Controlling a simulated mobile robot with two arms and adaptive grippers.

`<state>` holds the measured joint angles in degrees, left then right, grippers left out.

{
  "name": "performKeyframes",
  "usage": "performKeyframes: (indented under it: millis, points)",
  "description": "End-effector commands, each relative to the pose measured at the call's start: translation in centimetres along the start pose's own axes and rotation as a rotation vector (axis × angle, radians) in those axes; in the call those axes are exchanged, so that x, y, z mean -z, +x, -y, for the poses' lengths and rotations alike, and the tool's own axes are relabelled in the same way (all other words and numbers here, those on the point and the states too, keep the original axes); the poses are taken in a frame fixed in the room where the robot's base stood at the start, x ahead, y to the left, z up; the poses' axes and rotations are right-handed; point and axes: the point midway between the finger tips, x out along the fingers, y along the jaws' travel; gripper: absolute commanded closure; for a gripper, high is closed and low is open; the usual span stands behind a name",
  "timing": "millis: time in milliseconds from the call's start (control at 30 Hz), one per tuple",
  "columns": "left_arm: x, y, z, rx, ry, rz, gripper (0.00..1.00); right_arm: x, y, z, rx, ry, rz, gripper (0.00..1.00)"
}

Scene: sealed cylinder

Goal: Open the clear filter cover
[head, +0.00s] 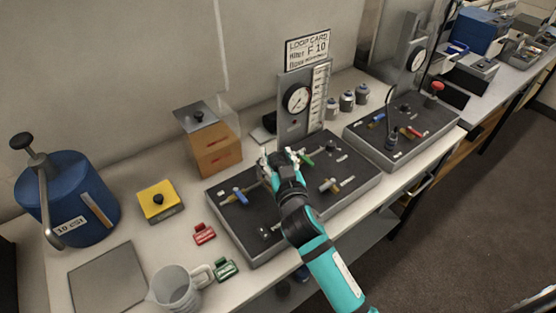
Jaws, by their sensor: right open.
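My right gripper (280,158) is open over the back middle of the near black panel (290,215), close to its valves and fittings. Its fingers and arm hide part of the panel. I cannot clearly make out a clear filter cover there; it may be small or hidden behind the gripper. A see-through sheet or wall (228,103) shows above an orange-brown box (215,152) with a grey knobbed plate (196,114), left of the panel and apart from the gripper. My left gripper is not in view.
A gauge board (297,125) stands behind the panel. A blue tank (75,195), yellow-topped box (158,200), red clip (204,233), green clip (224,269) and clear jug (175,288) are to the left. A second panel (425,125) lies to the right.

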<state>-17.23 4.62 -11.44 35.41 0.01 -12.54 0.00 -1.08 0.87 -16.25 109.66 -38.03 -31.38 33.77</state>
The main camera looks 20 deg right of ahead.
Motion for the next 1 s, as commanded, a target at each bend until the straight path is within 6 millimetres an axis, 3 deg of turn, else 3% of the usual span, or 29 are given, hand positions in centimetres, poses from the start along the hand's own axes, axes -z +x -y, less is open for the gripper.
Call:
performKeyframes:
  millis: [167,600,800,1000]
  points:
    - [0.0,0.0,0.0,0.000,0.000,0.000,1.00,-0.1,-1.8,0.0,0.001,0.002,0.002,0.53]
    - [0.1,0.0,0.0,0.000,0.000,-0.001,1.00,-0.2,-10.4,0.0,0.001,0.003,0.003,0.53]
    - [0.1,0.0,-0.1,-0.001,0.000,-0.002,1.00,0.0,-11.8,0.0,0.001,0.002,0.000,0.53]
    - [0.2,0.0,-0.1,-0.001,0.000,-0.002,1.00,0.0,-11.9,0.0,0.001,0.001,-0.001,0.53]
